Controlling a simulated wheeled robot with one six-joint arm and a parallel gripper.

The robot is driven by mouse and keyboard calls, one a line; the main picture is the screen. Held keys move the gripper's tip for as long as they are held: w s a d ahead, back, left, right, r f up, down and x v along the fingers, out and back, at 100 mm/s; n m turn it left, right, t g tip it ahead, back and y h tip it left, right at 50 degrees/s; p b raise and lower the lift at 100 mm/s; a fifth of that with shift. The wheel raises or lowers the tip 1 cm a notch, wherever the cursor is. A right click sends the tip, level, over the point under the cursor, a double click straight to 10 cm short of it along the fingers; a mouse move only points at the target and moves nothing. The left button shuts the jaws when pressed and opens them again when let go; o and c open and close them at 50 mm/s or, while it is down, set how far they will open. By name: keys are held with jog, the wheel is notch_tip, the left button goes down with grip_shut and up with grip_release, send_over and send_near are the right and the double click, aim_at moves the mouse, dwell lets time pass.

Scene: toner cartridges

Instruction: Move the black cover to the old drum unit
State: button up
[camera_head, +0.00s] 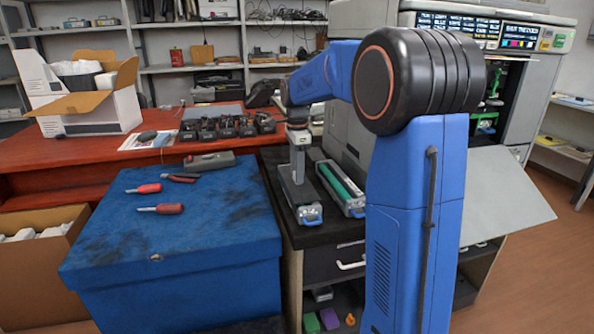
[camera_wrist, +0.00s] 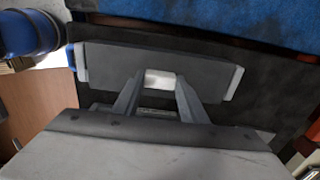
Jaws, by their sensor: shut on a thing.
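The black cover, a long dark grey strip, lies across the wrist view (camera_wrist: 105,62) with light pieces at both ends. My gripper (camera_wrist: 159,80) is shut on its middle, with a pale patch between the fingers. In the head view my gripper (camera_head: 298,178) points straight down onto the cover (camera_head: 301,194) at the left drum unit, which has a blue handle (camera_head: 311,213) in front. I cannot tell whether the cover touches the unit. Beside it on the right lies an uncovered unit with a green drum (camera_head: 340,184). Neither unit is clearly marked as the old one.
Both units lie on a dark counter (camera_head: 275,160) between a blue chest (camera_head: 205,225) and the grey printer (camera_head: 345,125). Red screwdrivers (camera_head: 168,209) and pliers (camera_head: 180,178) lie on the chest. An open grey printer panel (camera_head: 505,205) juts out on the right.

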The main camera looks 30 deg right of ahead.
jog(key=o, duration=1.1)
jog(key=shift+o, duration=0.2)
jog(key=shift+r, duration=0.15)
notch_tip(320, 180, up, 16)
jog(key=s+a+n+t, duration=0.1)
jog(key=s+a+n, duration=0.15)
jog(key=s, duration=0.35)
jog(key=s+a+n, duration=0.2)
jog(key=s+n, duration=0.1)
jog(key=s, duration=0.2)
jog(key=s+a+f+n+t, duration=0.2)
jog(key=s+a+f+n, duration=0.1)
jog(key=s+f+n, duration=0.4)
jog(key=s+a+f+n+t, duration=0.1)
jog(key=s+a+f+n, duration=0.2)
jog(key=s+f+n, duration=0.4)
jog(key=s+f, duration=0.6)
jog(key=s, duration=0.6)
jog(key=shift+s+f+n+t, duration=0.15)
jog(key=shift+f+n+t, duration=0.15)
jog(key=shift+n+t, duration=0.1)
